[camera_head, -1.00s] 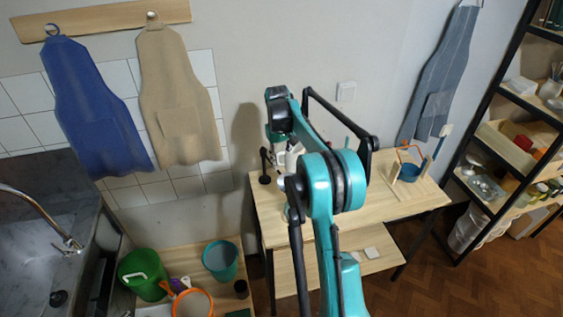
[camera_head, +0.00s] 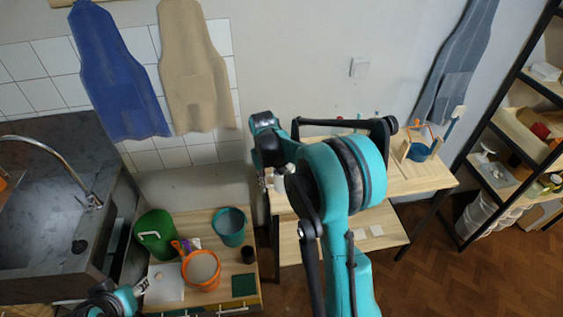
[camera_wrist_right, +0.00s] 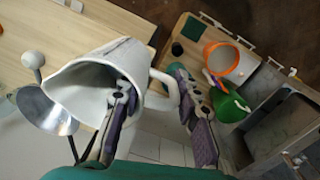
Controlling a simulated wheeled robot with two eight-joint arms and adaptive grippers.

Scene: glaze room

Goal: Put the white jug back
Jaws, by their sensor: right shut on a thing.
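The white jug (camera_wrist_right: 78,88) fills the left of the right wrist view, tilted with its open mouth toward the camera and its handle (camera_wrist_right: 166,92) to the right. My right gripper (camera_wrist_right: 158,112) is shut on it, with one finger inside the mouth and the other outside, by the handle. In the head view my right arm hides most of the gripper and the jug; a small white part (camera_head: 277,183) shows near the left end of the wooden table (camera_head: 425,175). My left gripper (camera_head: 139,287) shows at the bottom left; its jaw state is unclear.
A sink (camera_head: 50,190) stands left, shelving (camera_head: 487,180) right.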

